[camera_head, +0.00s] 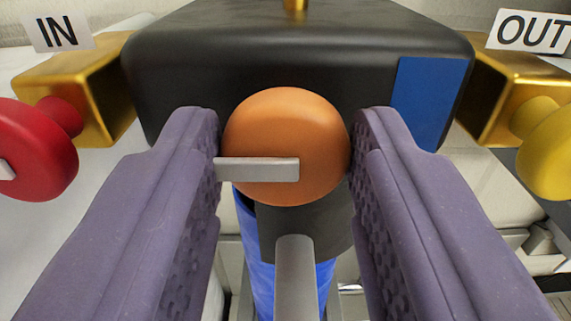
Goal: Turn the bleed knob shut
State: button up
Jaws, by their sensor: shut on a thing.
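The orange bleed knob (285,125) is a round knob on the front of a black block (270,60). A grey pointer bar (257,169) on its face lies level, reaching from near the middle to the left edge. My gripper (286,140) has its two purple fingers on the left and right sides of the knob, shut on it. The inner finger pads are partly hidden at the contact. Below the knob are a dark cylinder (305,230) and a grey rod-like part (295,275).
A red knob (35,150) on a brass block stands at left under an IN label (57,33). A yellow knob (550,145) on brass stands at right under an OUT label (530,30). A blue patch (430,100) marks the black block. A blue tube (258,275) runs below.

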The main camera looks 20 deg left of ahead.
jog(key=shift+b, duration=0.4)
jog(key=shift+f+m+b, duration=0.2)
jog(key=shift+m+b, duration=0.5)
jog(key=shift+b, duration=0.3)
jog(key=m+b, duration=0.2)
jog(key=b, duration=0.2)
jog(key=shift+d+f, duration=0.1)
jog(key=m+b, duration=0.5)
jog(key=shift+b, duration=0.3)
jog(key=m+b, duration=0.3)
jog(key=m, duration=0.1)
jog(key=shift+d, duration=0.1)
jog(key=shift+m+b, duration=1.15)
jog(key=shift+m, duration=1.65)
jog(key=o, duration=1)
